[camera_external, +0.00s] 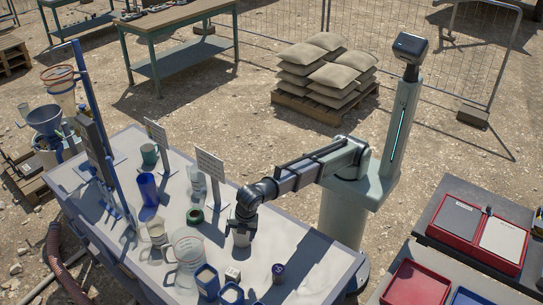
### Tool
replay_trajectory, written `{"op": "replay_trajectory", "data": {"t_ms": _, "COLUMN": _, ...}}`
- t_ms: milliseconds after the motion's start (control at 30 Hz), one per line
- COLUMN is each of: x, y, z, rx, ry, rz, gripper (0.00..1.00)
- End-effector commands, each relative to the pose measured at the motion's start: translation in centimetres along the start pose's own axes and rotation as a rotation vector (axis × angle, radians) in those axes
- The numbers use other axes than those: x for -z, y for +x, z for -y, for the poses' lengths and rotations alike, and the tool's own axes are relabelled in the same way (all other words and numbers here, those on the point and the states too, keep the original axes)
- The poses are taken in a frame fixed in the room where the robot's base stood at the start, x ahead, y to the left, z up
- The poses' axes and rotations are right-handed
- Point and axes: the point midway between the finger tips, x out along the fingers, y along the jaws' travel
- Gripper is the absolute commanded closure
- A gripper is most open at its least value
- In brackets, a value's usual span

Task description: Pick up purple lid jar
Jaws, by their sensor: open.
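A small jar with a dark purple lid (278,269) stands upright near the front right part of the table (318,262). My gripper (242,238) points down over the table, up and to the left of this jar in the picture, and apart from it. The gripper is open. A pale cup-like shape shows right at its fingertips; I cannot tell whether it is part of the gripper or a thing behind it.
A small white cube (232,274), blue-rimmed containers (207,280) and a large clear beaker (188,258) stand left of the jar. A green ring-shaped item (195,216), a blue cup (147,189) and sign boards (210,164) stand farther back. The table's right end is clear.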

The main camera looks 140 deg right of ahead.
Motion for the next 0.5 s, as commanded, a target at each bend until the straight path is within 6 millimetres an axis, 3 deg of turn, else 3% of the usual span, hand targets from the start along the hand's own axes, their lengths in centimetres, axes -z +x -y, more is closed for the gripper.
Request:
{"op": "replay_trajectory", "data": {"t_ms": 33, "x": 1.2, "y": -0.2, "z": 2.9, "rx": 0.034, "ry": -0.076, "rz": -0.021, "gripper": 0.19}}
{"op": "replay_trajectory", "data": {"t_ms": 200, "x": 4.0, "y": -1.0, "z": 10.0, "rx": 0.131, "ry": -0.292, "rz": -0.083, "gripper": 0.19}}
{"op": "replay_trajectory", "data": {"t_ms": 333, "x": 5.1, "y": -1.5, "z": 13.2, "rx": 0.175, "ry": -0.392, "rz": -0.113, "gripper": 0.19}}
{"op": "replay_trajectory", "data": {"t_ms": 500, "x": 5.5, "y": -1.3, "z": 14.8, "rx": 0.198, "ry": -0.441, "rz": -0.127, "gripper": 0.19}}
